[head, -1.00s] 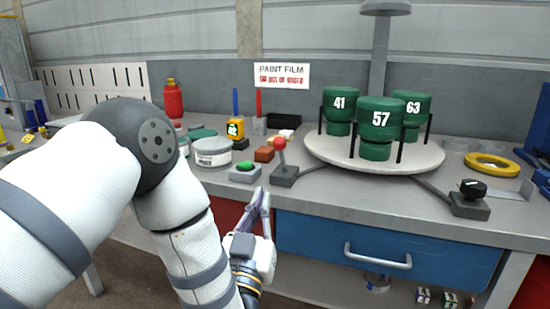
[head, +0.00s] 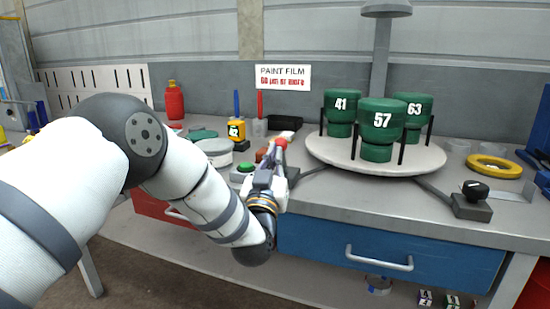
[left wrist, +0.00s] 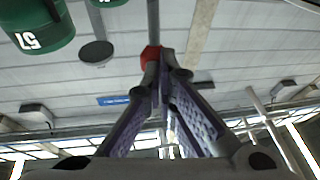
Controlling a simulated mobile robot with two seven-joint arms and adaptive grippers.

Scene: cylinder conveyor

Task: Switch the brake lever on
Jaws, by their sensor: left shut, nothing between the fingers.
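The brake lever's red ball knob (head: 281,142) shows just at the tips of my left gripper (head: 276,154). Its stem is hidden behind the gripper, and only part of its dark grey base (head: 293,172) shows at the front of the bench. In the left wrist view the red knob (left wrist: 150,54) is just beyond and partly behind the fingertips (left wrist: 163,62). The left gripper is shut with nothing between its fingers. Whether it touches the knob I cannot tell. My right gripper is not in view.
A round turntable (head: 330,152) with green numbered canisters (head: 381,120) stands right of the lever. A green button (head: 246,167) sits left of it. A black dial (head: 474,190) is at the right. A blue drawer (head: 330,245) is below the bench edge.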

